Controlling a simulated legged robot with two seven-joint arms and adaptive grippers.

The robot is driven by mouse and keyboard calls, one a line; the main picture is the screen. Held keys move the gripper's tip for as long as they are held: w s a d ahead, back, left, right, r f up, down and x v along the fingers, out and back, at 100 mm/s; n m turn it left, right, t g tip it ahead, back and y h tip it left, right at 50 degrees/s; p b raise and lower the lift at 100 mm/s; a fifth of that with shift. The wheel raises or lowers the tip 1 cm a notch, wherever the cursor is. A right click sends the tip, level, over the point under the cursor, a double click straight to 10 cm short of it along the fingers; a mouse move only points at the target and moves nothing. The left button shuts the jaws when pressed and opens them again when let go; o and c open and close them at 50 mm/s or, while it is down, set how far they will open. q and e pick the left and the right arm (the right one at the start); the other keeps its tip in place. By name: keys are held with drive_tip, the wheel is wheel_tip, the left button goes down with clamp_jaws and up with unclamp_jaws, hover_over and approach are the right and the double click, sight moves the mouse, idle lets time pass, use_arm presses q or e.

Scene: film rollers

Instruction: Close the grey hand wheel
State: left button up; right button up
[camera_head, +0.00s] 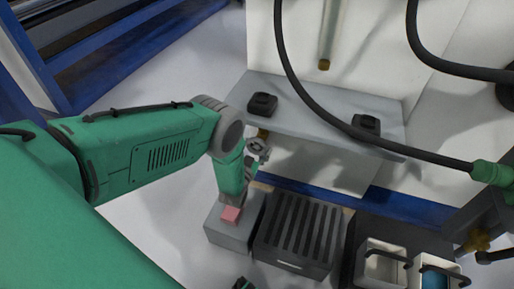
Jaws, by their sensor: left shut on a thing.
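A small grey hand wheel (258,148) shows beneath the front edge of the grey shelf, near a brass fitting (263,134). My green left arm comes in from the left and bends down at the elbow. The fingertips are small and partly hidden by the wrist, so the exact contact is hard to see.
The grey shelf (310,122) carries two black objects (263,104) (366,124). Black hoses hang across the upper right.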

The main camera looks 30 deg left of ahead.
use_arm(q)
drive_tip(key=m, duration=0.4)
drive_tip(key=shift+s+d+f+m, duration=0.2)
drive_tip(key=shift+s+f+m, duration=0.1)
drive_tip(key=shift+m, duration=0.1)
drive_tip(key=shift+a+m, duration=0.15)
drive_tip(key=shift+m, duration=1.75)
drive_tip(key=o, duration=1.1)
drive_tip(key=shift+w+a+r, duration=0.1)
drive_tip(key=shift+w+r, duration=0.05)
drive_tip(key=v, duration=1.2)
